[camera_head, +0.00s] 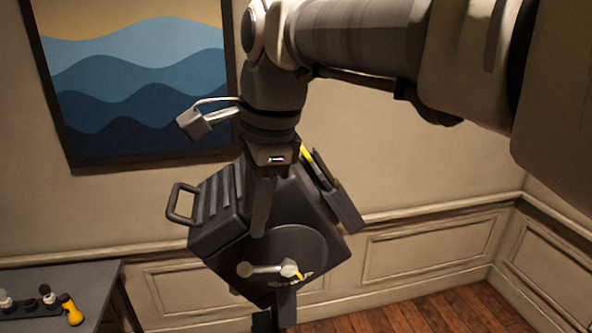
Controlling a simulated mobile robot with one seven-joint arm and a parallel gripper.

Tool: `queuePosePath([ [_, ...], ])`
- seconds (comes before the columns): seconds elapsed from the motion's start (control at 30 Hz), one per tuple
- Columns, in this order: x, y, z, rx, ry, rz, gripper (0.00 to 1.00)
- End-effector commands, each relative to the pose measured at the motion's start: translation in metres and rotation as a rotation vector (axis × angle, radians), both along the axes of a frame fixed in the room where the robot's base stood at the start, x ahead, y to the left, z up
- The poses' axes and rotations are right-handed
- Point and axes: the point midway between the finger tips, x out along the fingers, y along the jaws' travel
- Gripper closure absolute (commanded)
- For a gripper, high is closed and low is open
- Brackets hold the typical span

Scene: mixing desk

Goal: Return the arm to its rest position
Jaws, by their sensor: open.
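My arm comes in from the upper right and bends down at the wrist in the upper middle of the head view. A dark boxy device (215,225) with a loop handle, a round plate and a light knob shows directly behind or below the fingers. I cannot tell whether the fingers touch it. No separate marker of a rest position is in view.
A grey desk (90,278) at the lower left bears a yellow-and-black item (70,309) and several small pieces. A framed wave picture (135,85) hangs on the panelled wall. Wooden floor (430,312) at the lower right is clear.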

Motion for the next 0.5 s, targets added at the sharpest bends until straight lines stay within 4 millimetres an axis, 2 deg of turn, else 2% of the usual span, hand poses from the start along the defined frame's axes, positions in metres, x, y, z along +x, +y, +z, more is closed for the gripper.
queuePosePath([
  [0.27, -0.001, -0.007, -0.005, -0.010, -0.019, 0.024, 0.56],
  [0.37, -0.005, -0.024, -0.017, -0.040, -0.061, 0.089, 0.56],
  [0.5, -0.015, -0.063, -0.043, -0.115, -0.152, 0.244, 0.56],
])
